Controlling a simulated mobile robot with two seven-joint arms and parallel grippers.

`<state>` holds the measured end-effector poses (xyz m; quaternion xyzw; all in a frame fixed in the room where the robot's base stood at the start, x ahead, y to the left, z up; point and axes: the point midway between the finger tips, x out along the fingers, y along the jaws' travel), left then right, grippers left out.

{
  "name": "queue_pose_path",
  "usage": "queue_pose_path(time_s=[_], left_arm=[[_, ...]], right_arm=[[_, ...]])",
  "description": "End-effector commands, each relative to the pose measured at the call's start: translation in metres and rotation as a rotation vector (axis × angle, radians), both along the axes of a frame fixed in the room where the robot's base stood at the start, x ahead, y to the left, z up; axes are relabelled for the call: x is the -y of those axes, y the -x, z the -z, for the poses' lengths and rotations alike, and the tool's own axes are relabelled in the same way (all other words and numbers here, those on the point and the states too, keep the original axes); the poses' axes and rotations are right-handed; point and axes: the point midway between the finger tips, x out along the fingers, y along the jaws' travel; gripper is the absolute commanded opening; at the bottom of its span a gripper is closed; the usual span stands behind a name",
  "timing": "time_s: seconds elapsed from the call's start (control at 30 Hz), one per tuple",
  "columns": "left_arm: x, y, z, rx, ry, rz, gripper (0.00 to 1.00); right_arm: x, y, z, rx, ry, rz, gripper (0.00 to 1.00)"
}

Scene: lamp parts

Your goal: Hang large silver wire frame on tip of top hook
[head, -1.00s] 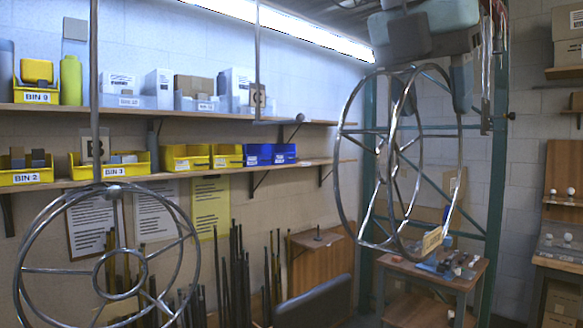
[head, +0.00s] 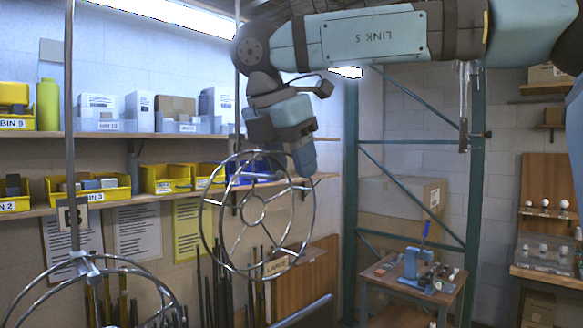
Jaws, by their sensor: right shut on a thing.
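My left gripper is out of view.
Another ring frame (head: 163,290) hangs at lower left from a second rod (head: 69,120) with a "B" sign. Shelves with yellow bins (head: 110,190) stand behind. A small bench (head: 400,280) and a green rack (head: 350,200) stand at right.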

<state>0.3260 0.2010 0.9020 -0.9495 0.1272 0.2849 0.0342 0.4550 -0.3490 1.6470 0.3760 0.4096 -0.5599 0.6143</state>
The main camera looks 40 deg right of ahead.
Motion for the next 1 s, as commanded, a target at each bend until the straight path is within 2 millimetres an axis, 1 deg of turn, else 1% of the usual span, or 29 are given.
queue_pose_path(time_s=[0.03,0.13,0.2,0.37,0.4,0.5,0.77,0.87,0.93,1.0], left_arm=[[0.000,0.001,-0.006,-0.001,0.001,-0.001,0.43],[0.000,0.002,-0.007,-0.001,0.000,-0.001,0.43],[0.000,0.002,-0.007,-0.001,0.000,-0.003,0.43],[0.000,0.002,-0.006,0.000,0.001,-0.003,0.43],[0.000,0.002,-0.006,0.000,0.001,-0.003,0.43],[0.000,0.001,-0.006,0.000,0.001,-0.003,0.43],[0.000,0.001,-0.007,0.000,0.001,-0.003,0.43],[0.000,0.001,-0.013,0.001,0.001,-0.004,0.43],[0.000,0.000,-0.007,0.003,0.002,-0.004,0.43],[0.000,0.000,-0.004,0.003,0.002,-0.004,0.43]], right_arm=[[0.000,0.002,0.007,-0.005,0.004,-0.001,0.05],[0.000,0.002,0.019,-0.003,0.002,-0.002,0.05],[0.000,0.002,0.023,-0.003,0.001,-0.001,0.05],[0.000,0.002,0.024,-0.002,0.001,0.000,0.05],[0.000,0.002,0.024,-0.002,0.001,0.000,0.56],[0.000,0.002,0.024,-0.002,0.001,0.000,0.77],[0.000,0.003,0.024,-0.003,0.001,-0.001,0.77],[0.000,0.003,0.027,-0.003,0.001,-0.001,0.77],[-0.003,0.002,0.021,0.000,0.001,-0.001,0.77],[-0.008,0.002,0.011,0.001,0.000,0.000,0.77]])
